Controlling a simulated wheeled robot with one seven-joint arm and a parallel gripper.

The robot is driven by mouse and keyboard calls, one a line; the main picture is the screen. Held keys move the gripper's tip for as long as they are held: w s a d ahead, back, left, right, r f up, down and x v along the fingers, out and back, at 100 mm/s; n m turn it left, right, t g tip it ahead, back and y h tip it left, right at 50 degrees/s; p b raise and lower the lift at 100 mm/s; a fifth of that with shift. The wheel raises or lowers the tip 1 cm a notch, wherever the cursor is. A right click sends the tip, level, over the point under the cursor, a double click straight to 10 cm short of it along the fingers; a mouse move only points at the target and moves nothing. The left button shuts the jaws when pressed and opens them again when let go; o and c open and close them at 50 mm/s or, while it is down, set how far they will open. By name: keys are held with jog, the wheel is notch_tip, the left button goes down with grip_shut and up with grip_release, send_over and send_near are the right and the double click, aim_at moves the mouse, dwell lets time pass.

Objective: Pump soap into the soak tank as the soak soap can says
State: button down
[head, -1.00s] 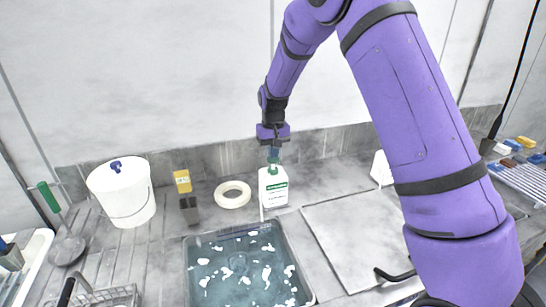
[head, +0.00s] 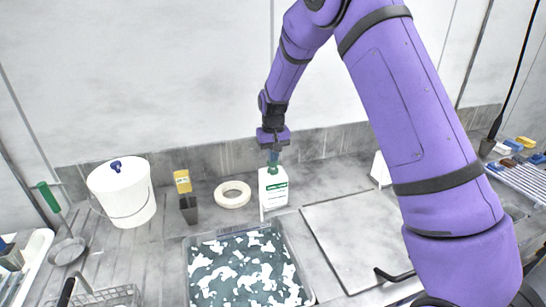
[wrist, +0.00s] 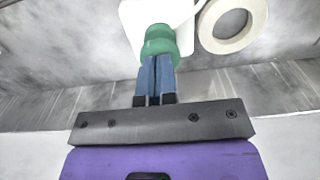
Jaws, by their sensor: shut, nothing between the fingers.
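The soap can (head: 273,190) is a white bottle with a green-printed label and a green pump top, standing upright behind the soak tank. The soak tank (head: 190,262) is a grey rectangular basin of dark water with many white suds patches. My gripper (head: 274,158) is shut and empty, pointing down at the pump top. In the wrist view, the blue fingertips (wrist: 155,62) are together against or just over the green pump head (wrist: 160,42). I cannot tell whether they touch. The label text is too small to read.
A white tape ring (head: 233,194) lies left of the can. A yellow-topped dark holder (head: 187,200) and a white bucket (head: 122,192) stand farther left. A flat grey board (head: 355,235) lies right of the tank. A wire basket (head: 105,297) sits at front left.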

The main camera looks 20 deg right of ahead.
jog(key=shift+r, duration=1.9)
jog(key=shift+f, duration=1.9)
jog(key=shift+r, duration=1.9)
jog(key=s+d+r+t, duration=0.1)
jog(key=s+d+r, duration=0.1)
jog(key=s+r, duration=0.75)
jog(key=s+d+r+t, duration=0.2)
jog(key=s+r, duration=0.6)
jog(key=r, duration=0.2)
jog(key=s+d+r+t, duration=0.1)
jog(key=s, duration=1)
jog(key=s+d+r+t, duration=0.1)
jog(key=s+d, duration=0.1)
jog(key=s, duration=1)
jog(key=shift+s+r, duration=0.3)
jog(key=shift+r, duration=0.1)
